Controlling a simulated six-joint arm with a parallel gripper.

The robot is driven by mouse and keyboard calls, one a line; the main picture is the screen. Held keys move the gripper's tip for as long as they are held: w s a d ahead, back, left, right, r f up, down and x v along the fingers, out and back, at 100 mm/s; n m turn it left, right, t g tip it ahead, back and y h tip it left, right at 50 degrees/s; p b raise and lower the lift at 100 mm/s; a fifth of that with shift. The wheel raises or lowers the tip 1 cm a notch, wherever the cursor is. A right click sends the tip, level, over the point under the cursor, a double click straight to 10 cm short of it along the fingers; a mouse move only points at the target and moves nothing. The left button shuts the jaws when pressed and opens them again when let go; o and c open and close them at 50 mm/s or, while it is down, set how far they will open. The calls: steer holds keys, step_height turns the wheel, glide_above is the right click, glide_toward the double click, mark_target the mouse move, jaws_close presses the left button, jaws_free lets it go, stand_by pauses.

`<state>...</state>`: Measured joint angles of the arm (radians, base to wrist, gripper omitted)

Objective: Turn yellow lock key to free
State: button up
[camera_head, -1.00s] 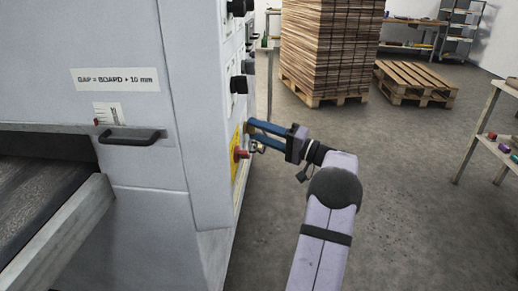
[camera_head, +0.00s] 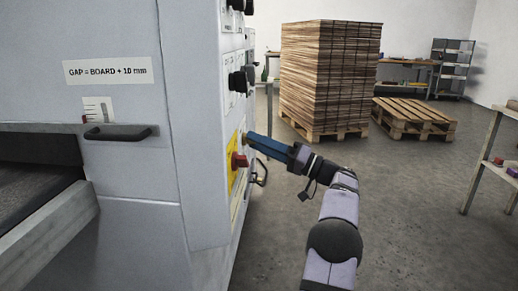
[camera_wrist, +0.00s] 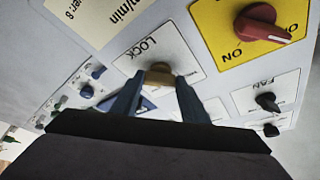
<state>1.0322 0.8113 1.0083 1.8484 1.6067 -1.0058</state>
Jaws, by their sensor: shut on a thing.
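The brass-yellow lock key (camera_wrist: 158,75) sits in the wrist view at the plate marked LOCK (camera_wrist: 140,52), on the grey machine panel. The blue fingers of my gripper (camera_wrist: 157,88) are on either side of the key and shut on it. In the head view my gripper (camera_head: 250,139) reaches the right-hand face of the machine, just above the red switch. The key is hidden there behind the fingers. The lower part of the lock plate is covered by the fingers, so I cannot read the key's position.
A red rotary switch (camera_wrist: 262,24) on a yellow plate is close beside the lock in the wrist view. A black FAN knob (camera_wrist: 267,101) and several small blue knobs are nearby. In the head view a metal loop (camera_head: 261,173) hangs by the red switch.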

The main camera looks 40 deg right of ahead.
stand_by(0.3)
steer(key=o, duration=1.1)
steer(key=shift+c, duration=0.2)
steer(key=v, duration=0.7)
steer(key=shift+s, duration=0.15)
steer(key=shift+d, duration=0.15)
